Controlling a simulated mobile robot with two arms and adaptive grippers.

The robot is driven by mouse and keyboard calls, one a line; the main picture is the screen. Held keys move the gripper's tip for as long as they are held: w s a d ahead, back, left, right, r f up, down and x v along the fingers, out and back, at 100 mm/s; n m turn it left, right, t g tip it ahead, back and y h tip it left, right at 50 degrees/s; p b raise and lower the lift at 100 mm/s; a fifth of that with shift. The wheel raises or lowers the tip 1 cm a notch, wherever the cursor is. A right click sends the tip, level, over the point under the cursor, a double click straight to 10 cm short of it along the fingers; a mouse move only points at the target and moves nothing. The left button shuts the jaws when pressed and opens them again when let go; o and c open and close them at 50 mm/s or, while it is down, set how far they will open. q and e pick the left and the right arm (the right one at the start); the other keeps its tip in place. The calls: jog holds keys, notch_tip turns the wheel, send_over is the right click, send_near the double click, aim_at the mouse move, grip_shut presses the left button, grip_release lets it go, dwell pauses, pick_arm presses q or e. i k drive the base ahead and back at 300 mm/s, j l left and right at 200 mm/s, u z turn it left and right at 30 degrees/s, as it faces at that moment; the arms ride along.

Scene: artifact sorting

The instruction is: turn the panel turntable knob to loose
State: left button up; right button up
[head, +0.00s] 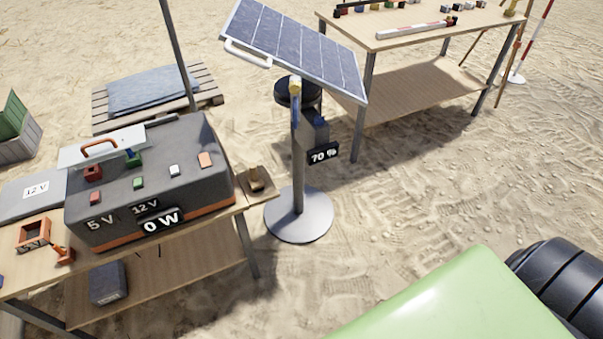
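The solar panel (295,50) is tilted on top of a grey post (298,165) with a round metal base (299,216). A white handle (246,52) is on its left edge. Under the panel is a dark round turntable (284,97). A small yellowish knob (295,86) shows in front of it; its setting cannot be read. Neither of my grippers is in view, and nothing touches the panel or knob.
A wooden table (190,268) at left bears a dark power box (160,175) with a 0 W sign (161,219). Another table (425,40) stands behind right. A pallet (208,88) lies at the back left. Sand right of the post is open.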

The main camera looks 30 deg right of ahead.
aim_at(318, 119)
jog(key=z, duration=0.85)
jog(key=i+l+z, duration=0.2)
jog(key=l+z, duration=0.2)
jog(key=i+l+z, duration=0.25)
jog(key=z, duration=0.2)
